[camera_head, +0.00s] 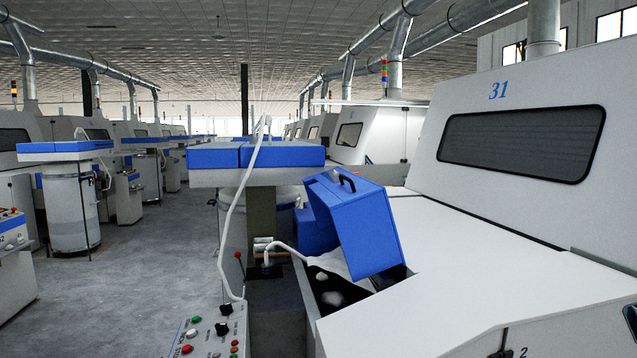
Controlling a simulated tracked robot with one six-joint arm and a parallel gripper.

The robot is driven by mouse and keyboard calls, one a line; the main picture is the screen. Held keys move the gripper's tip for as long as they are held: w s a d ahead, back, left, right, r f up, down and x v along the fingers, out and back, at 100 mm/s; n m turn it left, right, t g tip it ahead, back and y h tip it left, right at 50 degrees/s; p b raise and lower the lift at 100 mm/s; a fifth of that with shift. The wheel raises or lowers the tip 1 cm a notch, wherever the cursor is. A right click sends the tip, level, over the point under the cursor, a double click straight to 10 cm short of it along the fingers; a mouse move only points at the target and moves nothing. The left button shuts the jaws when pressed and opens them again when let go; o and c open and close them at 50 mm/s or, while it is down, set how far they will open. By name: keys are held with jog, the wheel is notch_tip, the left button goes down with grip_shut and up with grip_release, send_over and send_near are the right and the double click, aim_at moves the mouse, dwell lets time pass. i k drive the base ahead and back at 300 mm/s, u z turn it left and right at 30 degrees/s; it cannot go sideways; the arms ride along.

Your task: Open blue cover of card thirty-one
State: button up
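The card marked 31 (520,225) fills the right side, a white machine with a dark window in its upper housing. Its blue cover (362,228) is a box-shaped hood with a black handle (346,182) on top. The cover is tilted up, and a dark opening (335,298) shows below it. White fibre (335,264) lies in the opening and runs under the cover. The cover's hinge side is hidden. My gripper is not in view, and nothing is seen touching the handle.
A control panel (213,335) with coloured buttons stands at the bottom, left of the opening. A blue-topped coiler head (255,155) stands behind the cover, with a white sliver hanging from it. The grey floor aisle (140,270) at left is clear.

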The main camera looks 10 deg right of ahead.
aim_at(360, 208)
jog(key=u, duration=0.05)
jog(key=i, duration=1)
jog(key=u, duration=0.1)
